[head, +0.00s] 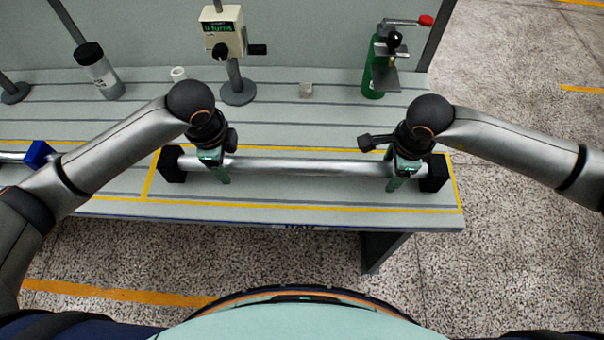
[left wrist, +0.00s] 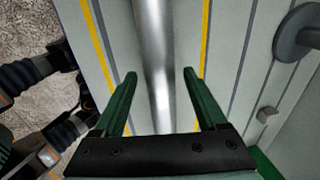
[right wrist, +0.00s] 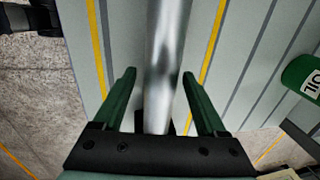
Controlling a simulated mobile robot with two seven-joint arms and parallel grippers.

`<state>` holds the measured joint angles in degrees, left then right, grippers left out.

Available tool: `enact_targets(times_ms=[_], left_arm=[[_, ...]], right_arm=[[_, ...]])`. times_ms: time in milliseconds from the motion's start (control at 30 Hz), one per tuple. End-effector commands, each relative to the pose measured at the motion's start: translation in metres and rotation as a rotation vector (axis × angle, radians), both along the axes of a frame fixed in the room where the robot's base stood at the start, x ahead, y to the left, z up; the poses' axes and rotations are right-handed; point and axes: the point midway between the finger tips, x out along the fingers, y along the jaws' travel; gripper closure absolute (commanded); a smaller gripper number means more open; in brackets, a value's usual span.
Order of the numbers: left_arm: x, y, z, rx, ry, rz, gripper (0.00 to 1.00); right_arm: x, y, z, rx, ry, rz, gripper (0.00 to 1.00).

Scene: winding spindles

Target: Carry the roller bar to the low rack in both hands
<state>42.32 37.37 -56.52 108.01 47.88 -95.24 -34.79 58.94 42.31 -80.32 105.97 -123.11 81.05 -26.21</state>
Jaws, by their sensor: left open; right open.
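The roller bar (head: 300,167) is a silver cylinder with a black block at its left end (head: 172,165) and its right end (head: 434,173). It lies level inside a yellow outlined area of the bench. My left gripper (head: 222,178) is open near the bar's left end; in the left wrist view the bar (left wrist: 155,60) runs between its green fingers (left wrist: 160,78). My right gripper (head: 396,182) is open near the right end; in the right wrist view the bar (right wrist: 165,60) runs between its fingers (right wrist: 158,78). I cannot make out a low rack.
The bench (head: 310,208) has its front edge just before the bar. Behind stand a turns counter (head: 222,32) on a post, a green oil bottle (head: 377,65), a grey bottle (head: 98,70) and a small cube (head: 306,90). A blue-ended bar (head: 38,154) lies at left. Speckled floor lies right.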

Motion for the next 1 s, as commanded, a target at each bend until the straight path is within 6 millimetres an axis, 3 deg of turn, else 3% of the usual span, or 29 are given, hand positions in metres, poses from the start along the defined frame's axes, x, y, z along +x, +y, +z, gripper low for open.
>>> enact_targets(times_ms=[300,500,767,1000], left_arm=[[-0.009,0.000,0.068,0.000,-0.007,0.000,0.26],[-0.014,0.000,0.095,0.000,-0.004,0.001,0.26],[-0.016,0.001,0.104,0.002,-0.001,0.001,0.26],[-0.016,0.001,0.103,0.001,-0.001,0.001,0.26]], right_arm=[[0.000,0.000,0.000,0.001,0.000,0.000,0.26],[0.000,0.000,0.000,0.000,0.000,0.000,0.26],[-0.001,0.000,0.015,0.002,-0.005,0.001,0.26],[-0.009,0.000,0.065,0.002,-0.006,0.001,0.26]])
